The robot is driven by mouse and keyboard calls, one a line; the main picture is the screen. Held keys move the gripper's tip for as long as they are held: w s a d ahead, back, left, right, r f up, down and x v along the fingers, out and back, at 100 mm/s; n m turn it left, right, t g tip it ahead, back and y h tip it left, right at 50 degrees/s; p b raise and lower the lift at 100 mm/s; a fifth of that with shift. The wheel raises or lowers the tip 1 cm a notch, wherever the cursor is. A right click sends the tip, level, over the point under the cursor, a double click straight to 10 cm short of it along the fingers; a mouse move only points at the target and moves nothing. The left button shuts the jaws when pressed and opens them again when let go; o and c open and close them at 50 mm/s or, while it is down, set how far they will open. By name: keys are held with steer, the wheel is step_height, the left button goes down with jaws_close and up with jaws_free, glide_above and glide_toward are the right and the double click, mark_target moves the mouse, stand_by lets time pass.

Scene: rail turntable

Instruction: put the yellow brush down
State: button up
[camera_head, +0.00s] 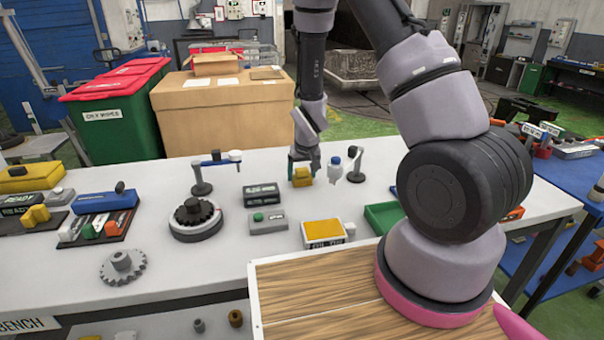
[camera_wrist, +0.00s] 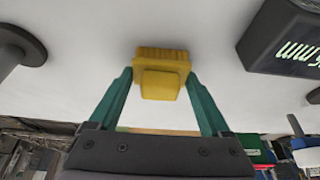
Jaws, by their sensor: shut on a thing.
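The yellow brush (camera_wrist: 162,84) sits between the two green fingers of my gripper (camera_wrist: 160,95) in the wrist view, with its ridged bristle side facing away from the wrist. The fingers are shut on it. In the head view, my gripper (camera_head: 302,168) is at the far part of the white table (camera_head: 235,250), and the yellow brush (camera_head: 303,177) shows at its fingertips, partly hidden by them. The brush is at or very near the table top; I cannot tell whether it touches.
A dark display box (camera_head: 261,194) stands left of the brush, with a grey button box (camera_head: 267,221) in front. A white bottle with a blue cap (camera_head: 334,170) and a small lamp-like stand (camera_head: 356,165) are close on the right. A round turntable (camera_head: 195,218) with a dark gear is further left.

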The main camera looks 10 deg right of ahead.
steer(key=shift+f, duration=0.1)
steer(key=o, duration=1)
steer(key=s+d+r+m+y, duration=0.1)
steer(key=s+r, duration=0.3)
steer(key=r, duration=0.7)
steer(key=s+d+r+m, duration=0.1)
steer(key=s+r, duration=0.2)
steer(key=r, duration=0.8)
steer(key=s+d+r+m+t+y, duration=0.1)
steer(key=s+d+r+m+t, duration=0.1)
steer(key=s+r, duration=1.6)
steer(key=shift+d+r+t, duration=0.35)
steer(key=shift+d+t, duration=0.05)
steer(key=shift+d, duration=0.45)
